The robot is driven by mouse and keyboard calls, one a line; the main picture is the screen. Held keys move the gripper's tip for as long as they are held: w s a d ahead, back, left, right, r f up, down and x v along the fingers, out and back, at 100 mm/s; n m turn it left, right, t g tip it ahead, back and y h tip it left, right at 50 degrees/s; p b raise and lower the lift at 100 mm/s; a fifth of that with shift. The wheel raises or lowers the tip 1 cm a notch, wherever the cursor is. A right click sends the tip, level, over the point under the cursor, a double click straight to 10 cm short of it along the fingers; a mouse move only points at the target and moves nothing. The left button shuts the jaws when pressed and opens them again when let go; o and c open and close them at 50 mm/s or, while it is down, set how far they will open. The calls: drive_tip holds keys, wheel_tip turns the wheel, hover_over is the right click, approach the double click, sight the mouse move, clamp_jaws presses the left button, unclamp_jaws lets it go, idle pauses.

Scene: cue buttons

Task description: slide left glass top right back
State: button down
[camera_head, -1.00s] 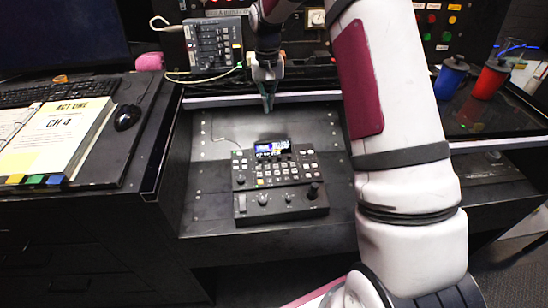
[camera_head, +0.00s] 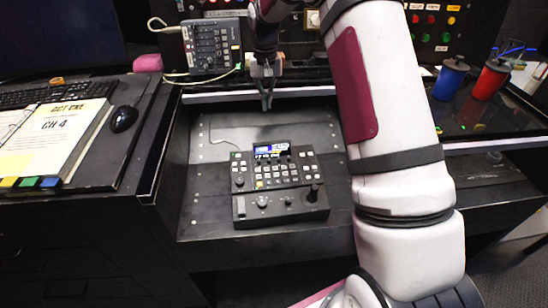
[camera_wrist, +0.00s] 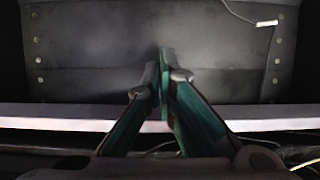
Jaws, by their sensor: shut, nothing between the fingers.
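My gripper (camera_head: 266,105) is shut and empty. It points down over the back of an open recess in the desk, close to a pale metal edge strip (camera_head: 220,97). In the wrist view its fingertips (camera_wrist: 165,60) meet above the dark recess floor, past the strip (camera_wrist: 60,124). I cannot tell whether the fingers touch anything. A dark glossy top (camera_head: 465,125) lies at the right, partly hidden by my arm. I cannot make out a separate left glass top; the strip may be the edge of one.
A black control panel (camera_head: 278,185) with buttons and a joystick sits in the recess (camera_head: 215,150). A small mixer (camera_head: 212,47) with cables stands behind. A binder (camera_head: 50,140) and mouse (camera_head: 124,118) lie left. Blue (camera_head: 451,78) and red (camera_head: 490,80) cups stand right.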

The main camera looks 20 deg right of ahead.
drive_tip(key=shift+s+a, duration=0.15)
drive_tip(key=shift+s, duration=0.3)
wheel_tip(320, 180, up, 9)
drive_tip(key=p, duration=0.3)
drive_tip(key=shift+p, duration=0.3)
idle(0.4)
